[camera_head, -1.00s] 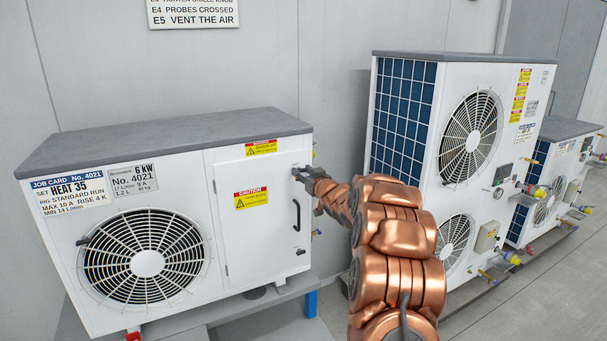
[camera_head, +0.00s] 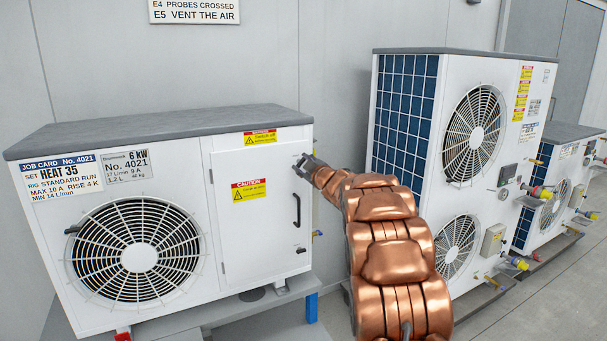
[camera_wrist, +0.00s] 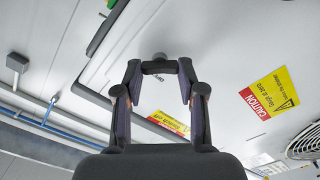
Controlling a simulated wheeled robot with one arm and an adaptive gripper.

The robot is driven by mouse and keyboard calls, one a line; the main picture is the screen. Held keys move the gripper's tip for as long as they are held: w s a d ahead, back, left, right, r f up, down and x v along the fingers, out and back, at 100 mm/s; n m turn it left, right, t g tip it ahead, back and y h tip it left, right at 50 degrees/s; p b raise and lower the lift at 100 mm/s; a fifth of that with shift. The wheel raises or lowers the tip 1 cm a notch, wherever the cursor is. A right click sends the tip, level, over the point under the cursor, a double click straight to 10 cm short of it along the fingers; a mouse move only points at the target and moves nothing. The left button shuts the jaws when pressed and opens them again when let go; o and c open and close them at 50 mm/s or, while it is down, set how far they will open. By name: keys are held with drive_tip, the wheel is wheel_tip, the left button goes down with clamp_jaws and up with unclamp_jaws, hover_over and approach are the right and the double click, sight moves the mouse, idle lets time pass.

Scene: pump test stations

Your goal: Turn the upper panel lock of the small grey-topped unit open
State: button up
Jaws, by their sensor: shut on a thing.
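The small grey-topped unit (camera_head: 245,230) stands at the left in the head view, with a white front panel at its right. My gripper (camera_head: 302,165) is at the panel's upper right corner and covers the upper panel lock there. In the wrist view my gripper (camera_wrist: 160,72) is shut on the upper panel lock (camera_wrist: 160,66), a dark bar-shaped knob between the fingertips. The lock's exact turn angle is hard to read. A lower lock (camera_head: 301,250) is at the panel's lower right.
A dark panel handle (camera_head: 297,210) sits below my gripper. Yellow caution labels (camera_head: 249,190) are on the panel. A fan grille (camera_head: 140,257) is at the left. A taller two-fan unit (camera_head: 455,130) stands to the right of my arm, with pipes and valves beyond.

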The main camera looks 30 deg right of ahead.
drive_tip(key=n+b, duration=0.1)
drive_tip(key=n, duration=0.1)
drive_tip(key=n+b, duration=0.1)
drive_tip(key=shift+a+f+n+b, duration=0.1)
drive_tip(key=shift+f+n+b, duration=0.1)
drive_tip(key=shift+n+b, duration=0.2)
drive_tip(key=n+b, duration=0.3)
drive_tip(key=n, duration=0.1)
drive_tip(key=shift+n, duration=0.4)
drive_tip(key=shift+r, duration=0.1)
drive_tip(key=o, duration=1.1)
drive_tip(key=shift+o, duration=0.2)
drive_tip(key=s+a, duration=0.1)
drive_tip(key=s, duration=1.1)
